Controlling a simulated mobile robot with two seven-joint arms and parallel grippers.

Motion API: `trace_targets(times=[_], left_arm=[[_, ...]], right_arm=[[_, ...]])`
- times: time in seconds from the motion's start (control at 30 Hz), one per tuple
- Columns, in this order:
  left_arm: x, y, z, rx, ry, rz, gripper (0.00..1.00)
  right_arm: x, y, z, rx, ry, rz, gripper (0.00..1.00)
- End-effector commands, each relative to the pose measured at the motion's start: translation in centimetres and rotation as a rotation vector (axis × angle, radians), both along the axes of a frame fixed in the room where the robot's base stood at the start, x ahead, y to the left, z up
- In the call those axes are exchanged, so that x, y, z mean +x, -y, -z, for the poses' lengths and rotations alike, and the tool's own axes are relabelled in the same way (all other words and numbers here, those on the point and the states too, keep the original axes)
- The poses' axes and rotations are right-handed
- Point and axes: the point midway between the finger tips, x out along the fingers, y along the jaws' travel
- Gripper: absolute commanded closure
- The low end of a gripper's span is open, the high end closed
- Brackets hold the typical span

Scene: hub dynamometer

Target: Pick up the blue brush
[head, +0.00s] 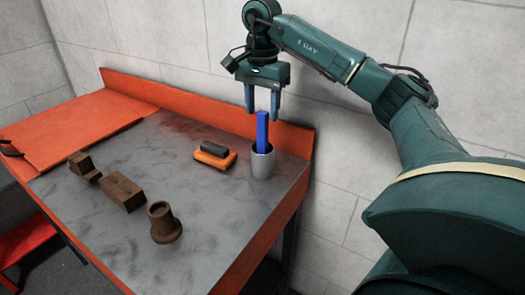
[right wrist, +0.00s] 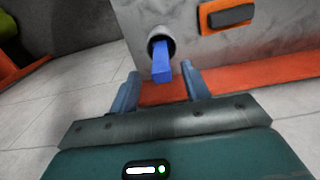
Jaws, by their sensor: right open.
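The blue brush (head: 262,131) stands upright in a grey cup (head: 262,163) near the table's right back corner. Only its blue upper part shows; its lower end is hidden in the cup. My right gripper (head: 263,112) is open and empty, with its fingers pointing down around the level of the brush's top. In the right wrist view the brush (right wrist: 161,68) shows ahead, between the lines of the two open fingers (right wrist: 161,84), with the cup (right wrist: 160,40) beyond it. I cannot tell whether a finger touches it. My left gripper is not in view.
An orange block with a dark top (head: 214,155) lies left of the cup. Several brown parts, including a flanged piece (head: 164,223) and a block (head: 122,192), stand on the grey tabletop (head: 215,215). A raised orange edge (head: 200,100) runs along the back, near the wall.

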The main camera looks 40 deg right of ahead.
Motion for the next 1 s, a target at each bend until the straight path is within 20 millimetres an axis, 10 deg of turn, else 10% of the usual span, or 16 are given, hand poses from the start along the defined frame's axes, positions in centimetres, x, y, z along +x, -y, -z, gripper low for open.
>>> trace_targets(times=[0.67, 1.0], left_arm=[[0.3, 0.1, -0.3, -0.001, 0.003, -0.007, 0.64], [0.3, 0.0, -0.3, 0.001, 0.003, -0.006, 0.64]], right_arm=[[0.2, 0.4, 5.3, 0.000, 0.002, 0.001, 0.53], [0.2, 0.4, 5.3, 0.000, 0.001, 0.001, 0.79]])
